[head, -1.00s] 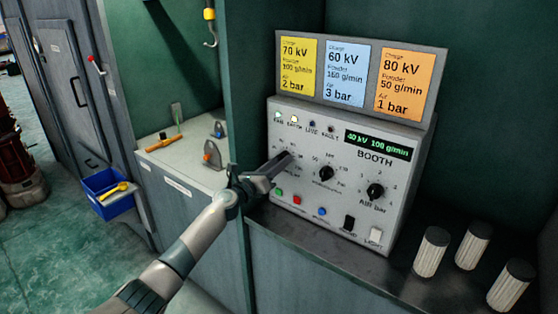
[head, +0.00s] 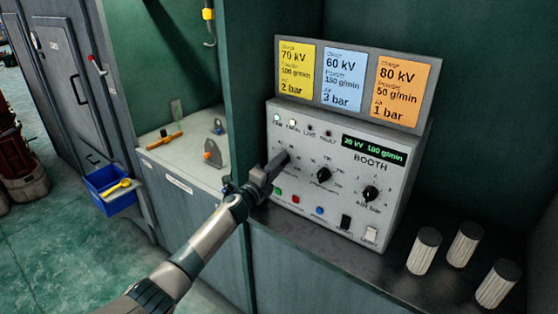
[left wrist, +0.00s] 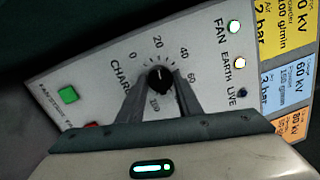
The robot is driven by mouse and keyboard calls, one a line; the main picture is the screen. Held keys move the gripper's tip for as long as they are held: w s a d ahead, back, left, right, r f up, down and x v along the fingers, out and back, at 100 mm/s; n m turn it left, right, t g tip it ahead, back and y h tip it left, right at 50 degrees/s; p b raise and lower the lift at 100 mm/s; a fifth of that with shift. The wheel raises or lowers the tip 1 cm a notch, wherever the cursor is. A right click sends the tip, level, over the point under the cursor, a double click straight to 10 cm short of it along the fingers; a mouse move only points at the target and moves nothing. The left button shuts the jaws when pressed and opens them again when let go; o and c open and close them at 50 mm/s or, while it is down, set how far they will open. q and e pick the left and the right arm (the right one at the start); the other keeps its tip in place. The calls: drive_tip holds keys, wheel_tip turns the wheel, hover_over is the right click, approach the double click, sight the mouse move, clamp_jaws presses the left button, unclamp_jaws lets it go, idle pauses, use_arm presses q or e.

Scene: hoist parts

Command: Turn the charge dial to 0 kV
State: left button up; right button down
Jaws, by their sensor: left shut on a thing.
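The black charge dial (left wrist: 160,79) sits on the grey booth panel (left wrist: 95,65), with its scale around it. Its white mark points near 20. My left gripper (left wrist: 160,92) is shut on the dial, one finger on each side. The green readout (head: 374,149) reads about 20 kV and 100 g/min. My right gripper is not in view.
Two more black knobs, the powder knob (head: 323,174) and the air knob (head: 370,193), are to the right. Coloured buttons and two rocker switches line the panel's lower edge. Recipe cards (head: 343,78) stand above. Ribbed white cylinders (head: 424,251) stand on the dark bench.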

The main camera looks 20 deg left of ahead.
use_arm(q)
drive_tip(key=shift+n+g+y+p, duration=0.45)
drive_tip(key=shift+n+p, duration=1.6)
drive_tip(key=shift+n, duration=2.05)
drive_tip(key=o, duration=1.1)
drive_tip(key=shift+c, duration=0.2)
drive_tip(key=shift+s+r, duration=0.1)
drive_tip(key=b+v, duration=0.4)
drive_tip(key=v, duration=1.3)
drive_tip(key=shift+f, duration=0.25)
drive_tip(key=shift+s+d+f, duration=0.1)
drive_tip(key=shift+s, duration=0.05)
